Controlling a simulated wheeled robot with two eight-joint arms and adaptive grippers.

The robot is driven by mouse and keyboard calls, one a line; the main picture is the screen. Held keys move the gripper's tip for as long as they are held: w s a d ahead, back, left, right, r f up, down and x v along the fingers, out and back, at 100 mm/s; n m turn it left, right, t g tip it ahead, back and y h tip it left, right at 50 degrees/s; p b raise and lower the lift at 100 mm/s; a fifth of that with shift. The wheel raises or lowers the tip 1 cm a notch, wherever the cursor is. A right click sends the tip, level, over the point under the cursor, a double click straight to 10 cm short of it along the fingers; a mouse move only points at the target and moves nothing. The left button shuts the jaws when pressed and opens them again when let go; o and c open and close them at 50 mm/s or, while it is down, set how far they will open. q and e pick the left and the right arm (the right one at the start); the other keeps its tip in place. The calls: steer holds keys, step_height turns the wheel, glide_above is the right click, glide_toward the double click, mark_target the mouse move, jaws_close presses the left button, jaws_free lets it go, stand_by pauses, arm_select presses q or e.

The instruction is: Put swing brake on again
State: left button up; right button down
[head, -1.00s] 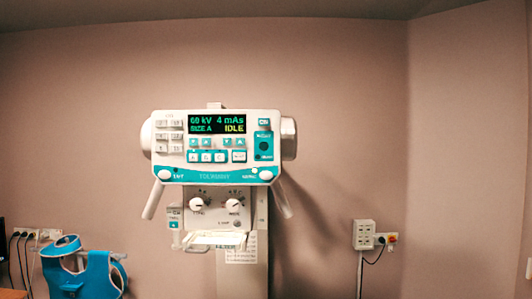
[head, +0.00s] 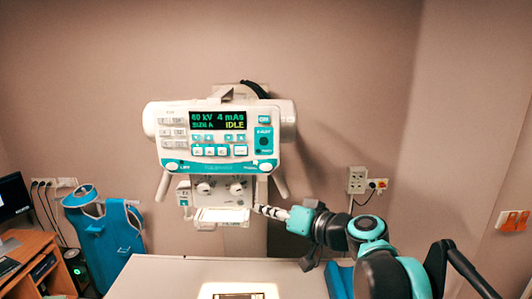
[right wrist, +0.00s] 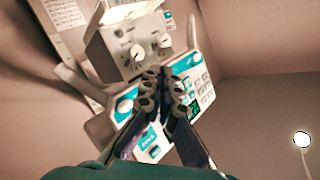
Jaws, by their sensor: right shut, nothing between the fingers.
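The x-ray tube head (head: 222,165) hangs at the back wall. Its front panel has several buttons, a lit display (head: 217,120) reading 60 kV, 4 mAs and IDLE, and a white round button at each lower corner, the right one (head: 264,165) beside a label too small to read. I cannot tell which control is the swing brake. Below is a box with two knobs (head: 236,189). My right gripper (head: 258,208) is shut and empty, just right of that box; contact cannot be judged. In the right wrist view its fingers (right wrist: 165,78) overlap the panel. My left gripper is out of view.
A pale table (head: 180,277) spans the front below the tube head. A blue apron (head: 112,235) hangs at left beside a wooden desk (head: 40,260). A wall socket box (head: 357,180) is at right. Handles stick down from the tube head on both sides.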

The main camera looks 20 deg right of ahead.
mark_target(266, 167)
arm_select(q)
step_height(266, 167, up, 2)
steer(key=shift+p, duration=0.55)
arm_select(e)
steer(key=shift+t, duration=0.4)
steer(key=r, duration=0.3)
steer(key=w+d+r, duration=0.1)
steer(key=shift+d+r, duration=0.1)
steer(key=shift+r, duration=0.15)
steer(key=shift+w, duration=0.1)
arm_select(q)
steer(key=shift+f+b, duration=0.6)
arm_select(e)
steer(key=shift+w+d, duration=0.4)
steer(key=shift+w, duration=1)
steer(key=shift+w+d, duration=0.4)
steer(key=shift+w, duration=1)
steer(key=shift+w+d, duration=0.4)
steer(key=shift+w, duration=1)
steer(key=shift+w, duration=0.2)
steer(key=shift+w+d, duration=0.1)
steer(key=shift+w, duration=0.15)
